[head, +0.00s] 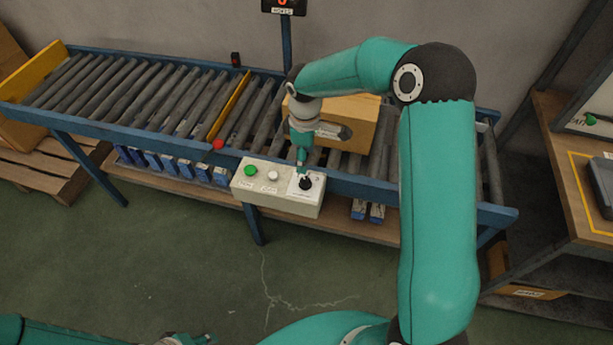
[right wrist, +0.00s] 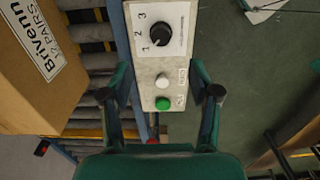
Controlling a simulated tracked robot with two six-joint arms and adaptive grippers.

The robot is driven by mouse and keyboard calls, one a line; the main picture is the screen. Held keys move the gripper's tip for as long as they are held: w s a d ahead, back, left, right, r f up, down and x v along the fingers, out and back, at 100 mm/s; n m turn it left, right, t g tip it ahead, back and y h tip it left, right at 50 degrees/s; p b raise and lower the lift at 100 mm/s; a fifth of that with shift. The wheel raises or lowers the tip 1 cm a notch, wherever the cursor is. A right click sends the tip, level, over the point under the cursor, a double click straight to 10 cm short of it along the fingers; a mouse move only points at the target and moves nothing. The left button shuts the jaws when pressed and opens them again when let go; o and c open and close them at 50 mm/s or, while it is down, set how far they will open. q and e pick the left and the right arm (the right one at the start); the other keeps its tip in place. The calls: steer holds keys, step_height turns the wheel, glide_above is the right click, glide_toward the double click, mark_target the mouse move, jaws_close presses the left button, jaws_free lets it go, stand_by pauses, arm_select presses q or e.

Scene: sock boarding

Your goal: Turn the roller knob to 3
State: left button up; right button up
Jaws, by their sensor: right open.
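The black roller knob (head: 305,183) sits at the right end of the pale control box (head: 270,200) on the conveyor's front rail. The right wrist view shows the knob (right wrist: 160,36) beside the printed numbers 1, 2 and 3, and its white mark appears to point toward 1. My right gripper (head: 303,164) is just above and behind the knob, pointing down. In the right wrist view its fingers (right wrist: 159,93) are spread and empty, with the knob beyond them and apart from them. My left gripper (head: 190,340) shows only partly at the bottom edge, its jaws unclear.
A green button (head: 250,170) and a white button (head: 272,175) are on the same box. A cardboard carton (head: 358,110) lies on the rollers behind my right gripper. The floor in front is clear.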

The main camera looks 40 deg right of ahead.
mark_target(305, 179)
step_height(305, 179, down, 10)
steer(key=shift+p, duration=0.5)
